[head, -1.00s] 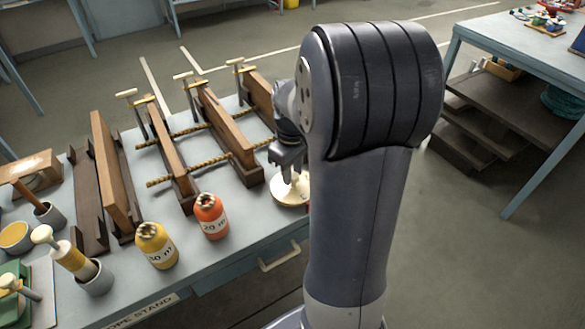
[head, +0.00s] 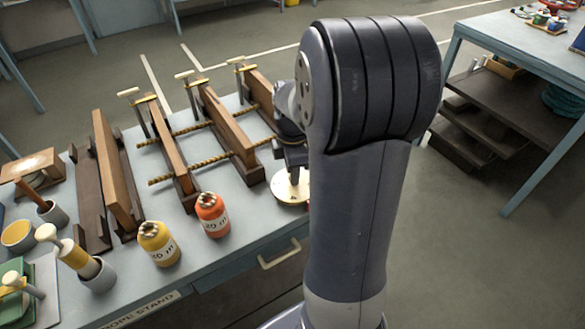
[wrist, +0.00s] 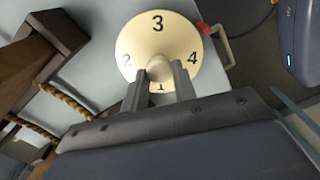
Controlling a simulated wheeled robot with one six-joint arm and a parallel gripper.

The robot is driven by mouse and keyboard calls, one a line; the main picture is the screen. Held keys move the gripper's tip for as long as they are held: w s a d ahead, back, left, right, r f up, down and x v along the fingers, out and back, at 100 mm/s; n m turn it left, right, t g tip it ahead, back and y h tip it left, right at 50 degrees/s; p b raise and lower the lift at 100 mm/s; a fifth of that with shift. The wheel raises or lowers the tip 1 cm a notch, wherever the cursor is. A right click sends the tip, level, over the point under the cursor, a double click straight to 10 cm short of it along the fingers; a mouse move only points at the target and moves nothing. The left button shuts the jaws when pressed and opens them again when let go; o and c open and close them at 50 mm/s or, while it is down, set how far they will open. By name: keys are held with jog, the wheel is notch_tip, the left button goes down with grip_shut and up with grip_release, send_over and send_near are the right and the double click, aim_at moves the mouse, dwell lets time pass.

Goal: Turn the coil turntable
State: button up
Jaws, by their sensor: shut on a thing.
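The coil turntable (wrist: 192,46) is a cream disc with black numerals, and 3, 2, 4 and 1 show on it in the wrist view. The 3 is at the far side and the 1 is partly covered near my gripper. In the head view the disc (head: 288,190) sits at the bench's right end, partly hidden behind my arm. My gripper (wrist: 161,75) is shut on the turntable's central knob (wrist: 158,66), with one finger on each side. In the head view my gripper (head: 293,168) stands above the disc.
An orange bottle (head: 211,216) and a yellow bottle (head: 158,244) stand at the front. A drawer handle (head: 280,253) is below the bench edge.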

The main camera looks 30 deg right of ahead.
jog(key=n, duration=0.6)
jog(key=shift+n, duration=0.3)
dwell(0.4)
jog(key=o, duration=1)
jog(key=shift+r, duration=0.1)
notch_tip(320, 180, up, 11)
jog(key=shift+f, duration=0.2)
